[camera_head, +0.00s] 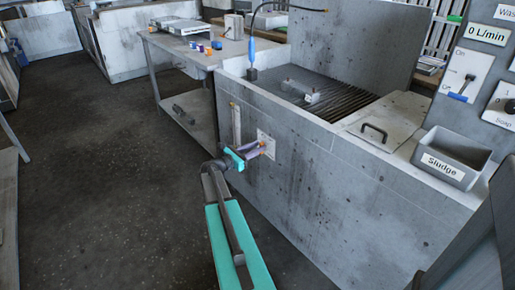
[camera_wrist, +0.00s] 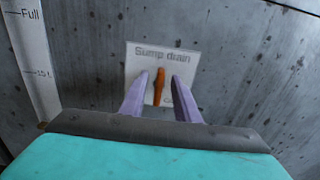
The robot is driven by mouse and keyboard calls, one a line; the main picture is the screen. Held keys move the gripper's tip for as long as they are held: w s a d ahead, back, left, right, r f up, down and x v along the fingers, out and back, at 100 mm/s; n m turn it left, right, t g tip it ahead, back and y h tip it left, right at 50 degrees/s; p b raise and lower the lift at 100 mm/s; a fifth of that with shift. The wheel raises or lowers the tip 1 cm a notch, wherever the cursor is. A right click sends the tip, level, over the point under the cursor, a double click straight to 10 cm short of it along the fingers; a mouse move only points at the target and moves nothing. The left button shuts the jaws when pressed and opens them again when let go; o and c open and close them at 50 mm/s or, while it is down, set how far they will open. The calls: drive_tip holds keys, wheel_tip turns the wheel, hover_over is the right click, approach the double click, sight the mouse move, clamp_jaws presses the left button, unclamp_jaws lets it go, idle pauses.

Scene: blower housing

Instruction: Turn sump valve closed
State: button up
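The sump valve is an orange handle (camera_wrist: 159,87) on a white plate labelled "Sump drain" (camera_wrist: 150,58), fixed to the front wall of the grey wash basin. In the wrist view the handle stands nearly upright in the picture. My gripper (camera_wrist: 158,86) is open, with its two purple fingers on either side of the handle and a gap showing on each side. In the head view my gripper (camera_head: 260,150) reaches the white plate (camera_head: 267,142) on the basin wall, and its fingers mostly hide the handle.
A level gauge (camera_wrist: 36,58) marked "Full" is left of the plate. The grey basin (camera_head: 330,185) carries a lidded top and a "Sludge" bin (camera_head: 452,158). A workbench (camera_head: 185,52) stands behind. The floor (camera_head: 90,150) to the left is mostly clear.

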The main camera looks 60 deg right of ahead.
drive_tip(key=shift+s+d, duration=0.15)
drive_tip(key=shift+d, duration=0.3)
clamp_jaws()
